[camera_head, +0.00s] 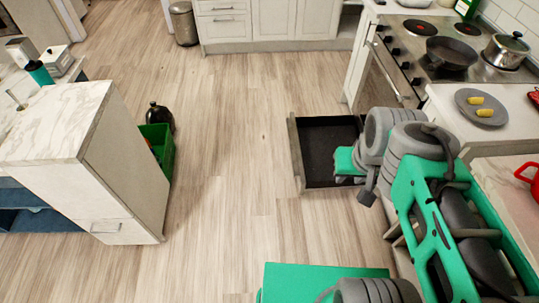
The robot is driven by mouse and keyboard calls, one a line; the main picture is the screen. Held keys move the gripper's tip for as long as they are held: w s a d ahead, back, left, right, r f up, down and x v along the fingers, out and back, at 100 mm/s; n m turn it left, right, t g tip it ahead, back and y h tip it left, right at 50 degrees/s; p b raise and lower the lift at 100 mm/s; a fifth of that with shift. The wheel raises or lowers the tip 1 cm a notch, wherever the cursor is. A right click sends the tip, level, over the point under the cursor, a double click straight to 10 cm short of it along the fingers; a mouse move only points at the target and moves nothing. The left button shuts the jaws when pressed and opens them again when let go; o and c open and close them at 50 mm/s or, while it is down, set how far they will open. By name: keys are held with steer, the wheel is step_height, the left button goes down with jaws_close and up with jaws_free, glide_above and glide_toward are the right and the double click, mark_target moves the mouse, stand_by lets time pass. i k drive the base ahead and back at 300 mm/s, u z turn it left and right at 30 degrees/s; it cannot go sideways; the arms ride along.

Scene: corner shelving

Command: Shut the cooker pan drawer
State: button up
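The pan drawer (296,158) stands pulled out low over the floor, at the right of the middle, with a grey front panel on its left side and a dark inside that looks empty where I can see it. The cooker (385,75) stands up and to the right of it. My gripper (346,179) is at the drawer's right part, overlapping its inside in the picture. I cannot tell whether it touches the drawer. My arm hides the drawer's right end, and the fingers are too small and covered to show whether they are open.
Wooden floor (235,130) is clear to the left of the drawer. A marble-topped cabinet (135,165) stands at left, with a green crate (165,150) and dark bottle (160,117) beside it. A bin (184,23) stands at the back.

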mark_target(313, 140)
steer(key=u, duration=0.6)
steer(key=i, duration=1.7)
steer(key=z, duration=0.55)
steer(key=k, duration=0.35)
steer(key=u, duration=1.1)
steer(key=i, duration=0.95)
steer(key=z, duration=0.75)
